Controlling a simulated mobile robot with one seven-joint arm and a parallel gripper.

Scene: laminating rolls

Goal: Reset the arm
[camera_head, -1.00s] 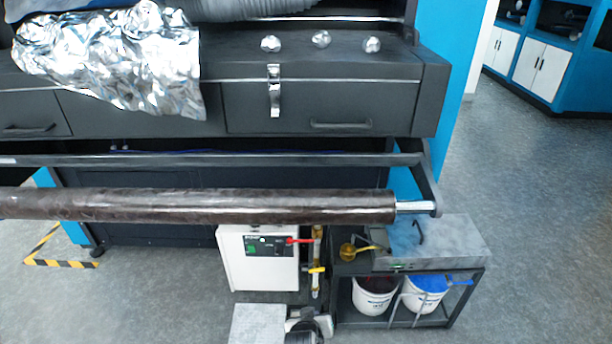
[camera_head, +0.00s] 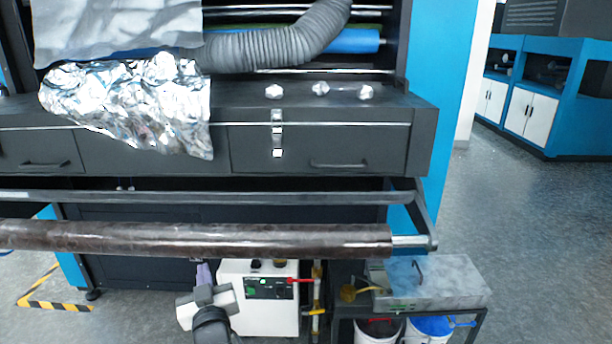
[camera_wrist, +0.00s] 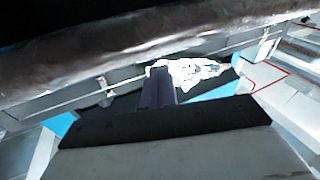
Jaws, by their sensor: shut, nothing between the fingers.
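My gripper (camera_head: 203,272) is in the lower middle of the head view, its fingers pointing up, just left of a white box unit. In the wrist view my gripper's fingers (camera_wrist: 158,84) are together and empty, pointing away from the camera. The long dark brown roll (camera_head: 200,238) hangs level across the head view, higher in the picture than my fingertips. The same roll (camera_wrist: 130,48) crosses the upper part of the wrist view. The gap between fingers and roll cannot be judged.
The dark machine (camera_head: 320,150) stands behind the roll, with crumpled silver foil (camera_head: 130,105) draped over it. The white box unit (camera_head: 258,300) and a metal-topped cart (camera_head: 430,285) with buckets stand below the roll. Open floor (camera_head: 530,230) lies at the right.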

